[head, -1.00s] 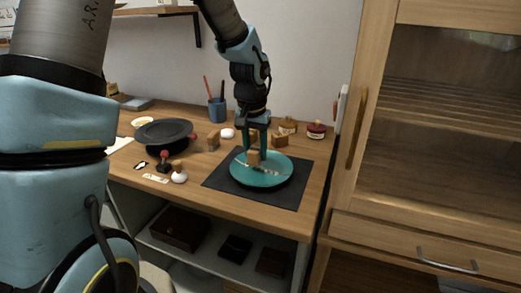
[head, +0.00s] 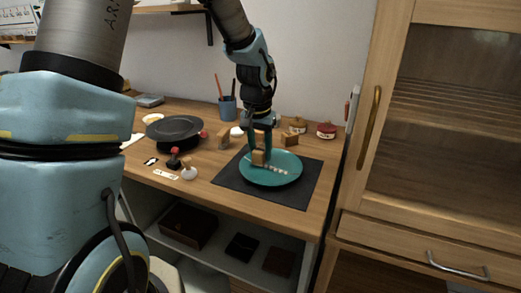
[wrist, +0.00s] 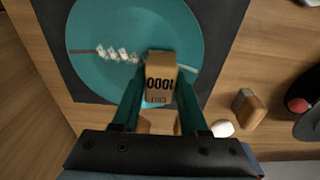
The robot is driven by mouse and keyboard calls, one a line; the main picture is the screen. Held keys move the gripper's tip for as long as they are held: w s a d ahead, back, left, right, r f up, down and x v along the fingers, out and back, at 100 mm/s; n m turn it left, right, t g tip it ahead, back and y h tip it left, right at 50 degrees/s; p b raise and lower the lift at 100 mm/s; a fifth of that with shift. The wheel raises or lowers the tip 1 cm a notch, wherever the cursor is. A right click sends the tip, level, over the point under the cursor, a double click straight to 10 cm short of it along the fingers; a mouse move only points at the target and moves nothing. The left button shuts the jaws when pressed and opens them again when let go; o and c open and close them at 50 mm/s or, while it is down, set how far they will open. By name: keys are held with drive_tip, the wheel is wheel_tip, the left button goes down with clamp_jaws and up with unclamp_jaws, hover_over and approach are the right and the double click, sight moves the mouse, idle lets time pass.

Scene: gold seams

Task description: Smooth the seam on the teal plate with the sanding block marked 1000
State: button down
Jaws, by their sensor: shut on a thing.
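The teal plate (head: 288,173) lies on a dark mat (head: 235,178) on the wooden bench; it also shows in the wrist view (wrist: 175,28). A seam (wrist: 84,51) runs across it, with several pale rough lumps (wrist: 120,54) along part of it and a thin line on either side. My gripper (head: 259,150) is shut on a tan sanding block (wrist: 160,72) whose face reads 1000. The block is over the seam, beside the lumps, at or just above the plate. Its underside is hidden, so contact cannot be told.
A black round stand (head: 174,128) is left of the mat. Other blocks (head: 223,138) and (wrist: 249,107) stand near it. A red-lidded pot (head: 326,130) and a blue cup with tools (head: 227,108) are behind. A cabinet (head: 390,150) borders the bench on the right.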

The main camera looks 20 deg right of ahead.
drive_tip(key=shift+f, duration=0.45)
